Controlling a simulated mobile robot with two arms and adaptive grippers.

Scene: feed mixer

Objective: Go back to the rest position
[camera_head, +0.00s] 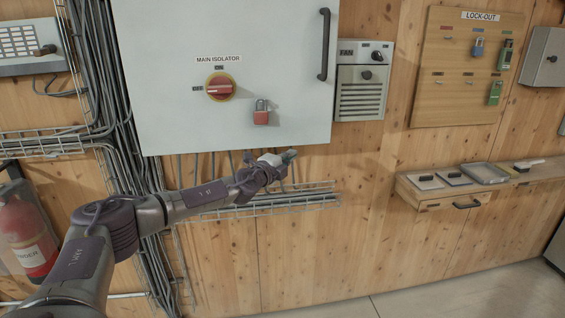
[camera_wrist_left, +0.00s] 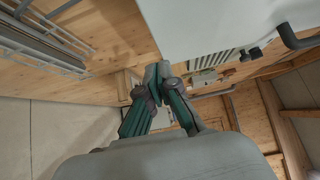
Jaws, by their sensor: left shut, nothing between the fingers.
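My left gripper (camera_head: 283,157) reaches in from the left in the head view. It is in front of the wall, just below the grey isolator cabinet (camera_head: 180,75). Its fingers are shut and empty; they also show together in the left wrist view (camera_wrist_left: 158,75). The red isolator switch (camera_head: 220,87) sits on its yellow plate above and left of the gripper. A red padlock (camera_head: 261,113) hangs on the cabinet front above the gripper and apart from it. My right gripper is in neither view.
A wire cable tray (camera_head: 300,199) runs along the wall just below the gripper. The fan box (camera_head: 362,85), lock-out board (camera_head: 465,65) and shelf (camera_head: 530,176) are to the right. A red extinguisher (camera_head: 25,240) stands at left. The floor at lower right is clear.

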